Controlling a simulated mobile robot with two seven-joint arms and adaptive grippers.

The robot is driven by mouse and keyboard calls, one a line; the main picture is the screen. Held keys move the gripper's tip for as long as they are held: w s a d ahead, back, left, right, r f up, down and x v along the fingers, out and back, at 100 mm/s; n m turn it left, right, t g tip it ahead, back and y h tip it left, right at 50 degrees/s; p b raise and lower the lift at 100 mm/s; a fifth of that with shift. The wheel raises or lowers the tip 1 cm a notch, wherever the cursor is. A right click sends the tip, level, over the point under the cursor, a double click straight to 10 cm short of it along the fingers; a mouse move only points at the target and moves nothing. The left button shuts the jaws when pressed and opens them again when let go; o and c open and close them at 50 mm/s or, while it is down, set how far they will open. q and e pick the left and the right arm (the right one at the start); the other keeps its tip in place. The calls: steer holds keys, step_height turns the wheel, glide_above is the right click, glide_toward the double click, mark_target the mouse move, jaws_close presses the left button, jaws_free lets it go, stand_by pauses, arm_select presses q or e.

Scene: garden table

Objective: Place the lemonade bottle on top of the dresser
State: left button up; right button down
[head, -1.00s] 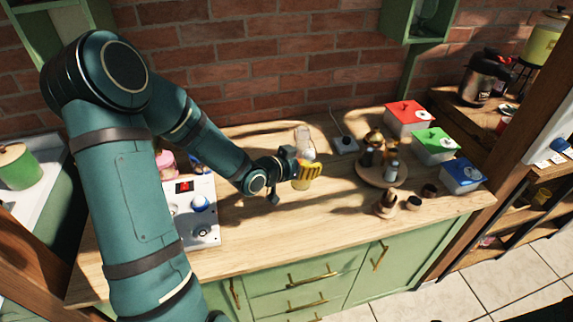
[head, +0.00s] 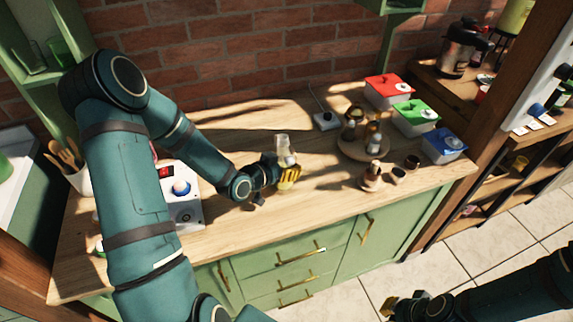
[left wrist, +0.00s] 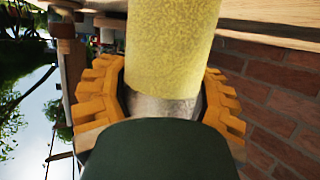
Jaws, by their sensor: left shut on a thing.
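The lemonade bottle (head: 282,145), clear glass with pale yellow liquid, is upright over the dresser's wooden top (head: 235,230). The dresser has green drawers and doors below. My left gripper (head: 288,173) is shut around the bottle's lower part, with yellow finger pads. In the left wrist view the yellow bottle (left wrist: 170,45) fills the space between the fingers (left wrist: 165,100). I cannot tell whether its base touches the wood.
A round wooden tray (head: 350,149) with small bottles stands right of the bottle. Red (head: 388,92), green (head: 416,118) and blue (head: 443,146) boxes line the right end. A white panel with a blue knob (head: 181,188) is at left. Wood in front of the bottle is clear.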

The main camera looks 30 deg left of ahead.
arm_select(q)
steer(key=shift+r, duration=0.15)
steer(key=o, duration=1.4)
steer(key=shift+o, duration=0.2)
steer(key=shift+s, duration=0.1)
steer(key=p+v, duration=0.1)
steer(key=v, duration=1.1)
steer(key=shift+d, duration=0.1)
